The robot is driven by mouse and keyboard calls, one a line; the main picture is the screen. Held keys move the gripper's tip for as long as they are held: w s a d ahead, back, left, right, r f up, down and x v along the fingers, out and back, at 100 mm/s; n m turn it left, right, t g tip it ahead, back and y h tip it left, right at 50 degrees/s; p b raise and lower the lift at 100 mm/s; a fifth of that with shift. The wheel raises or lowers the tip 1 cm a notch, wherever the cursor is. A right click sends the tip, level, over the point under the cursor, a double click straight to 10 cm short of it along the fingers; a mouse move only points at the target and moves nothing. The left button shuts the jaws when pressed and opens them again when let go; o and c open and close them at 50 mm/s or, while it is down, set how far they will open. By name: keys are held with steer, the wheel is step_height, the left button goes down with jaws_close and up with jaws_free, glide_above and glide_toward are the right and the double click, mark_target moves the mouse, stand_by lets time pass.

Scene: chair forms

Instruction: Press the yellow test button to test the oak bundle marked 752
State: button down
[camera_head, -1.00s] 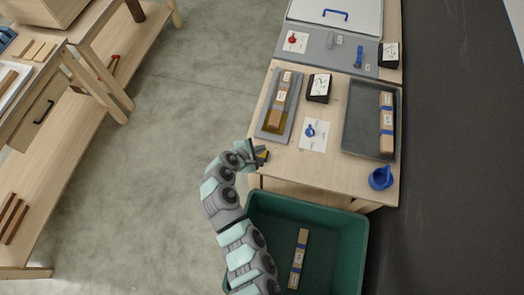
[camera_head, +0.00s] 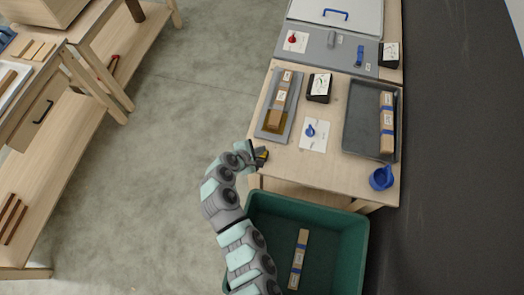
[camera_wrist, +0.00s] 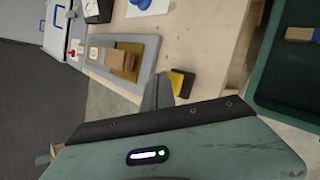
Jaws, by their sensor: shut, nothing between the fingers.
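The yellow button (camera_wrist: 176,81) is in a dark housing at the table's near left corner; only a small yellow patch (camera_head: 263,153) shows beside my gripper in the head view. My gripper (camera_head: 256,155) is shut and empty at that corner. In the wrist view its fingertips (camera_wrist: 163,84) are right beside the button; I cannot tell if they touch. A wrapped wooden bundle (camera_head: 281,96) lies on a grey plate (camera_head: 262,128) with a brownish-yellow end area. Other bundles lie in the dark tray (camera_head: 362,112) and the green bin (camera_head: 301,255). Their marks are too small to read.
A blue knob (camera_head: 310,131) on a white card and a black display box (camera_head: 319,87) stand mid-table. A blue cup-like piece (camera_head: 382,178) sits at the near right corner. The green bin (camera_head: 360,235) stands below the table's near edge. Open floor lies left.

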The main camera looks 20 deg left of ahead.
steer(key=shift+f+b, duration=0.55)
steer(key=shift+f, duration=0.4)
stand_by(0.5)
steer(key=shift+r, duration=0.1)
steer(key=shift+r+p, duration=1)
steer(key=shift+r, duration=0.35)
steer(key=shift+r+p, duration=1.8)
steer(key=shift+r, duration=0.75)
